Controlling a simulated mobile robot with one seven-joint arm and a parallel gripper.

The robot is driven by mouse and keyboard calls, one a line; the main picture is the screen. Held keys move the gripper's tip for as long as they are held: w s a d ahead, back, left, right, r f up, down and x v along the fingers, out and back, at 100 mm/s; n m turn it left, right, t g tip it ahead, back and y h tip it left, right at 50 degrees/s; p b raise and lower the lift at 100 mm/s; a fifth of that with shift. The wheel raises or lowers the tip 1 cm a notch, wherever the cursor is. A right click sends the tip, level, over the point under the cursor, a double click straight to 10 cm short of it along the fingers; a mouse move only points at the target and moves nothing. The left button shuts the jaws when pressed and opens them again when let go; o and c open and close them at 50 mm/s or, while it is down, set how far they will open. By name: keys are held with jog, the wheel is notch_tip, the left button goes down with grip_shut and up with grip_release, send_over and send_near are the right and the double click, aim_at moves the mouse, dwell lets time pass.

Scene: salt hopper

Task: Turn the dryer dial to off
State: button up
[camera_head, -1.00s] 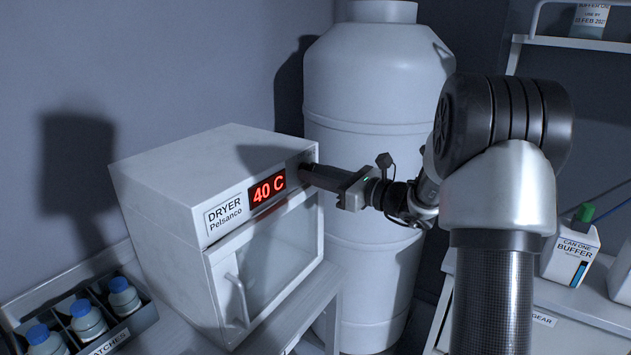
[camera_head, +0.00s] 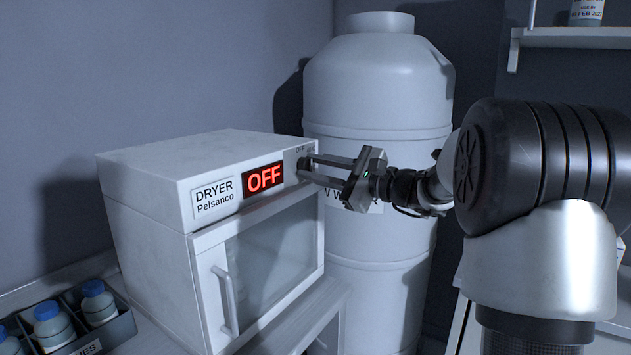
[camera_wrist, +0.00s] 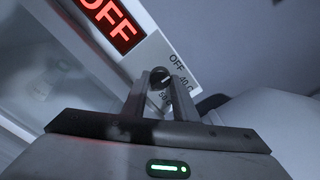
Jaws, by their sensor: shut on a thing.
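The white dryer (camera_head: 170,180) stands on a light bench at the left centre. Its red display (camera_head: 264,179) reads OFF. The dark round dial (camera_wrist: 160,78) is at the right of the display, with OFF, 40 C and another partly hidden mark printed around it. My gripper (camera_head: 304,168) reaches in from the right with its fingers on either side of the dial, shut on it. In the wrist view my gripper (camera_wrist: 161,80) has the dial between its fingertips. In the head view the fingers mostly hide the dial.
The dryer's glass door (camera_head: 268,250) with its handle is closed. A large white tank (camera_head: 380,90) stands close behind my gripper. A dark tray (camera_head: 118,328) of blue-capped bottles is at the lower left. A shelf (camera_head: 570,38) is at the upper right.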

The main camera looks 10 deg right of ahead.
jog(key=shift+n, duration=0.3)
jog(key=o, duration=1.1)
jog(key=shift+c, duration=0.2)
jog(key=v, duration=1.7)
jog(key=shift+s+d, duration=0.2)
jog(key=shift+f, duration=0.1)
